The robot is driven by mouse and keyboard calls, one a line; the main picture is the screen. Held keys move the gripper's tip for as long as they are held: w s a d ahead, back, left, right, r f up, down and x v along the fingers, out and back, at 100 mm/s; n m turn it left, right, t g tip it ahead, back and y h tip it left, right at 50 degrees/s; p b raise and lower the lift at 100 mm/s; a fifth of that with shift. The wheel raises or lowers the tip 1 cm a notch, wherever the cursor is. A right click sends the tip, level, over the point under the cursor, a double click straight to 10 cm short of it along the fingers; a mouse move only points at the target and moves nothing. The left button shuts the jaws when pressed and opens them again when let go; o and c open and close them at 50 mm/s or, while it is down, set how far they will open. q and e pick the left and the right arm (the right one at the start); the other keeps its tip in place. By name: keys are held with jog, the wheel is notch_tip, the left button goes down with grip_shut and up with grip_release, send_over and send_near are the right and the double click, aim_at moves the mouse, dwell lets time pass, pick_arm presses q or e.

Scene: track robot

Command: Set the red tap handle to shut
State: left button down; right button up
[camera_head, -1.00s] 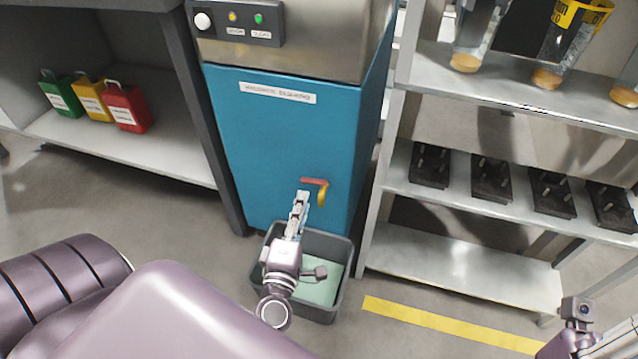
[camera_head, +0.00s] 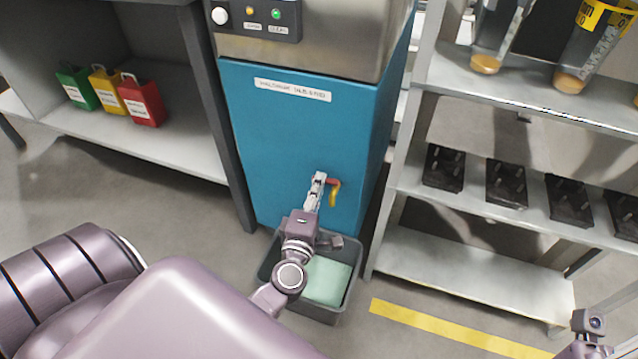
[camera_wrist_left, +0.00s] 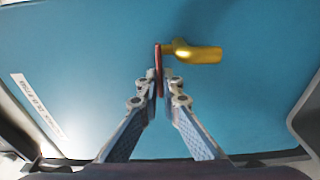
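The red tap handle (camera_wrist_left: 158,62) is on a yellow spout (camera_wrist_left: 197,54) low on the front of a blue cabinet (camera_head: 290,130). In the head view the handle (camera_head: 332,182) lies roughly level, partly hidden by my left gripper (camera_head: 319,180). In the left wrist view the fingertips of my left gripper (camera_wrist_left: 161,76) are drawn together on both sides of the handle, which looks held between them. Of my right arm, only a wrist part with its camera shows at the lower right corner; its fingertips cannot be made out.
A grey bin (camera_head: 338,310) with a pale green thing (camera_head: 327,281) in it stands below the tap. A metal shelf (camera_head: 470,268) stands close to the right. Green, yellow and red containers (camera_head: 142,100) sit on a left shelf. Yellow tape (camera_head: 450,330) marks the floor.

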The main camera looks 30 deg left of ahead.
pick_arm(q)
jog(key=shift+w+a+m+t+h, duration=0.1)
jog(key=shift+m+t+h, duration=0.1)
jog(key=shift+m+h, duration=0.3)
jog(key=shift+w+a+m+t+h, duration=0.1)
jog(key=shift+m+t+h, duration=0.15)
jog(key=shift+h, duration=0.45)
jog(key=c, duration=2.2)
grip_release()
jog(key=shift+o, duration=0.2)
jog(key=v, duration=1.2)
jog(key=shift+d+r, duration=0.1)
jog(key=shift+r, duration=0.1)
